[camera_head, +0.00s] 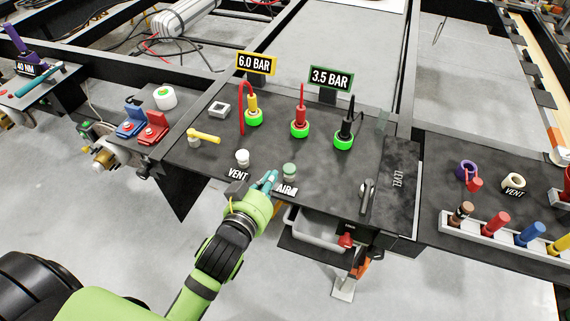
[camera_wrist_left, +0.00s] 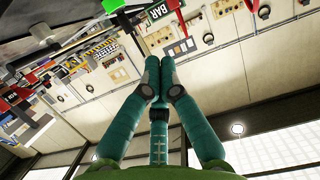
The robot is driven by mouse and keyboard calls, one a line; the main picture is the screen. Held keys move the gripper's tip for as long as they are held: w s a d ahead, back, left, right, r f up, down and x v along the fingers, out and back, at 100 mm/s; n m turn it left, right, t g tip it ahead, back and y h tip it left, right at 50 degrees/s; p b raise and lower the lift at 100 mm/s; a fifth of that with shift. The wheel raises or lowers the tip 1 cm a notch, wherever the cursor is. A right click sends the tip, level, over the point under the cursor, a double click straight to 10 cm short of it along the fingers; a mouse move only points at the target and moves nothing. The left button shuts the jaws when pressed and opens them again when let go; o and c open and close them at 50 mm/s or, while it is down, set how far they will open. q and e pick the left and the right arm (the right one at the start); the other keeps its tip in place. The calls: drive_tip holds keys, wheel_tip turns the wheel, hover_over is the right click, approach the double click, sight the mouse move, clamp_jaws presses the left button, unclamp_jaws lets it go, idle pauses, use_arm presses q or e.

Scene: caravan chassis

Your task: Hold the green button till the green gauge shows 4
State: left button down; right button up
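The green button (camera_head: 289,170) is a small pale green knob on the dark panel, above the AIR label. The green-framed gauge sign (camera_head: 331,78) behind it reads 3.5 BAR. My left gripper (camera_head: 271,177) is just left of and in front of the green button; I cannot tell whether it touches it, but a small gap shows. In the left wrist view its teal fingers (camera_wrist_left: 158,70) are together at the tips with nothing between them. The button cannot be made out in that view. My right gripper is in neither view.
A white VENT knob (camera_head: 242,157) stands left of the green button. A yellow-framed sign (camera_head: 256,64) reads 6.0 BAR. Yellow, red and black plugs in green rings (camera_head: 300,130) stand behind. A lever (camera_head: 366,194) is at the right, and a grey bin (camera_head: 318,229) hangs below the front edge.

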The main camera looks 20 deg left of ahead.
use_arm(q)
drive_tip(key=shift+w, duration=0.1)
drive_tip(key=p, duration=0.1)
hover_over(289, 169)
drive_tip(key=s, duration=0.1)
wheel_tip(289, 169, down, 2)
drive_tip(key=f, duration=0.3)
drive_tip(key=shift+s+a+f, duration=0.15)
drive_tip(key=shift+s+a, duration=0.05)
drive_tip(key=shift+a, duration=0.1)
drive_tip(key=shift+f, duration=0.6)
